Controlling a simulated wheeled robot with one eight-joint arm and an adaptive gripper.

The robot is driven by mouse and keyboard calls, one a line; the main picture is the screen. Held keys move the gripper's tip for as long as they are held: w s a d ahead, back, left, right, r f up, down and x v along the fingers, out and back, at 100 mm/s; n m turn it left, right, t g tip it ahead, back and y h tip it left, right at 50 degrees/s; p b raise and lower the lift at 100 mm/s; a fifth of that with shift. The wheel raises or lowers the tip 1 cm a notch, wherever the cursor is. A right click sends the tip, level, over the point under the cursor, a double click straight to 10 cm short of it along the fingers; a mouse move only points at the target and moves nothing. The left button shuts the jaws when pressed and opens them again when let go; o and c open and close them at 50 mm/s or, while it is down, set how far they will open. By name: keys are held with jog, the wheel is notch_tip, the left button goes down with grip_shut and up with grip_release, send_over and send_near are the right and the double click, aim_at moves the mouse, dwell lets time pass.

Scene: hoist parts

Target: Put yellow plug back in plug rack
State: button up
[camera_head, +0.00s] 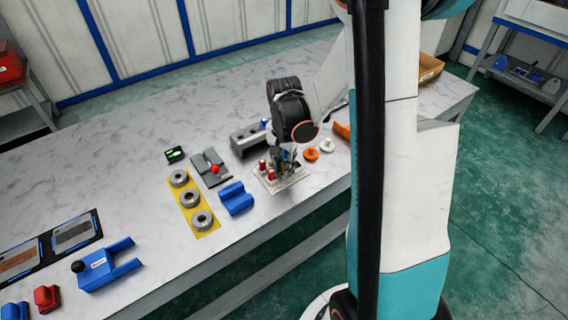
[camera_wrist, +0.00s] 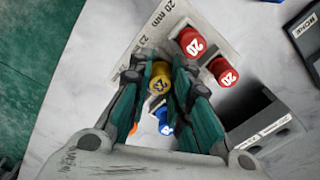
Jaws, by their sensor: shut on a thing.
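The plug rack is a pale plate (camera_head: 295,178) on the table under my gripper; in the wrist view its strip (camera_wrist: 143,38) carries size labels such as 20 mm. The yellow plug (camera_wrist: 158,84), marked 23, sits between the fingers of my gripper (camera_wrist: 163,72), which is shut on it. The plug is over the rack, beside the labelled strip; I cannot tell whether it is seated. Two red plugs (camera_wrist: 192,42) marked 20 stand at the rack. A blue plug (camera_wrist: 164,120) shows partly between the fingers. In the head view my gripper (camera_head: 283,163) hides much of the rack.
A grey block (camera_head: 248,140) stands behind the rack, and a blue block (camera_head: 236,198) lies left of it. Orange (camera_head: 311,154) and white (camera_head: 327,146) knobs are close on the right. A yellow strip with grey rings (camera_head: 191,197) lies further left.

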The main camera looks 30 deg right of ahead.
dwell(0.3)
jog(key=o, duration=0.9)
jog(key=shift+c, duration=0.2)
jog(key=shift+r, duration=0.1)
jog(key=shift+r+p, duration=2.5)
jog(key=shift+r, duration=0.9)
